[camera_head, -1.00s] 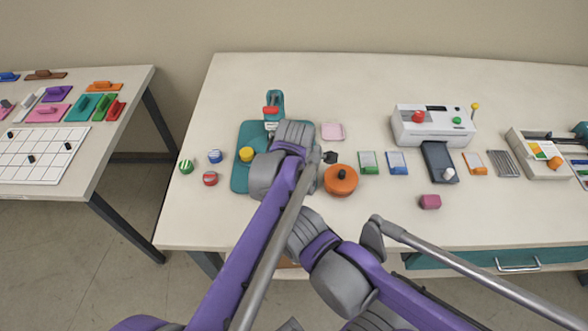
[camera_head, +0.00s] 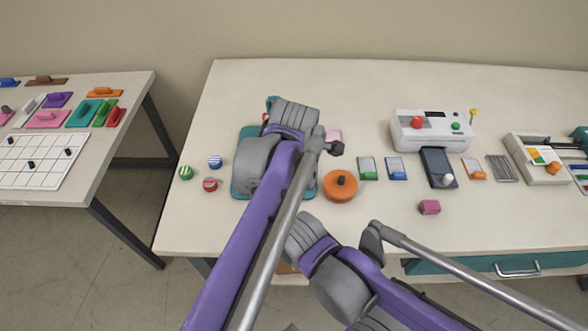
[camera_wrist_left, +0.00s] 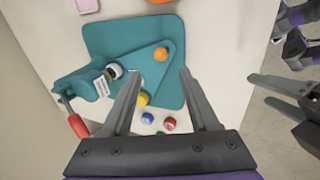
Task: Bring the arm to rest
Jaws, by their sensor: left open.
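My left arm (camera_head: 245,235) reaches over the teal mat (camera_head: 238,192) and covers most of it in the head view, which hides its gripper. In the left wrist view my left gripper (camera_wrist_left: 158,78) has its two fingers wide apart with nothing between them, above the teal mat (camera_wrist_left: 110,32). A teal device (camera_wrist_left: 92,85) with a red handle (camera_wrist_left: 78,126) stands beside the left finger. My right arm (camera_head: 345,275) is bent at the front of the table. My right gripper (camera_wrist_left: 259,88) shows at the right edge of the wrist view, fingers apart and empty.
Striped and coloured round pieces (camera_head: 210,184) lie left of the mat. An orange round piece (camera_head: 340,188) lies close to my left arm. The table's back strip is clear.

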